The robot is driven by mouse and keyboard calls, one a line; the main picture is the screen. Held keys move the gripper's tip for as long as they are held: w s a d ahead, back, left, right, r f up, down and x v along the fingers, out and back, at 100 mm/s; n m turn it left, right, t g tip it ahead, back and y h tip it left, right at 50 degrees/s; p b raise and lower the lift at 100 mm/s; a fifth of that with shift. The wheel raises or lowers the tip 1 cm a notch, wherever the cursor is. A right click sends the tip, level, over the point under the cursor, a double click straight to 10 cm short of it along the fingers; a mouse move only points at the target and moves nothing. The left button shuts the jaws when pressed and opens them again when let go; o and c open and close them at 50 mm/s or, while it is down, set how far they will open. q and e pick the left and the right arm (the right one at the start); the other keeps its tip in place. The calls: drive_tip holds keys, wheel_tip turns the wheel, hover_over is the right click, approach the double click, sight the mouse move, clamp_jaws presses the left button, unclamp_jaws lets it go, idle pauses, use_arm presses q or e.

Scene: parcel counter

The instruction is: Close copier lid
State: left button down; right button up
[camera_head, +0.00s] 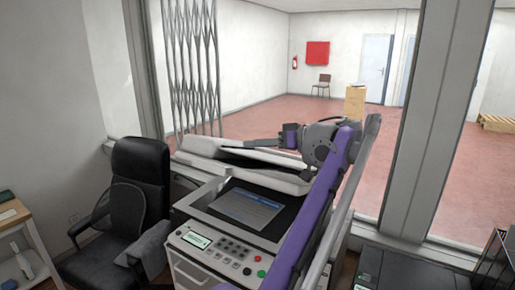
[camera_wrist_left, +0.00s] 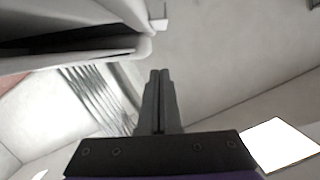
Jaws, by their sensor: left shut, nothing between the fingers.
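The grey-and-white copier (camera_head: 205,262) stands in front of me, its dark glass bed (camera_head: 245,210) uncovered. Its white lid (camera_head: 268,177) is open, raised at the back of the bed. My left gripper (camera_head: 250,143) is by the lid's upper rear part in the head view, its tips small and partly hard to make out. In the left wrist view, the fingers (camera_wrist_left: 160,75) are shut with nothing between them. A pale slab edge, apparently the lid (camera_wrist_left: 100,57), shows at upper left, apart from the fingertips. My purple left arm hides the copier's right side. My right gripper is not in view.
A black office chair (camera_head: 140,195) stands close left of the copier. A dark machine (camera_head: 400,272) stands at lower right. A window post (camera_head: 430,120) rises behind it.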

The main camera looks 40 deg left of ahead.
use_arm(q)
hover_over(231, 167)
drive_tip(key=w, duration=0.1)
drive_tip(key=shift+w+d+f+b, duration=0.1)
drive_tip(key=shift+f+b, duration=0.2)
drive_tip(key=shift+f, duration=0.5)
drive_tip(key=f, duration=0.1)
drive_tip(key=s+f+b, duration=0.1)
drive_tip(key=f, duration=0.1)
drive_tip(key=shift+s+f, duration=0.25)
drive_tip(key=shift+s, duration=0.1)
drive_tip(key=shift+w, duration=0.1)
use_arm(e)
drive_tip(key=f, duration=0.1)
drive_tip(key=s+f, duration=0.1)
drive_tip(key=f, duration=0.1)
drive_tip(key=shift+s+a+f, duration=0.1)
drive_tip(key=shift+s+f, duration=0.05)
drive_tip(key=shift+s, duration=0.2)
use_arm(q)
drive_tip(key=shift+w, duration=0.1)
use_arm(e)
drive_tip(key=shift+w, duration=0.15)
use_arm(q)
drive_tip(key=shift+f, duration=0.1)
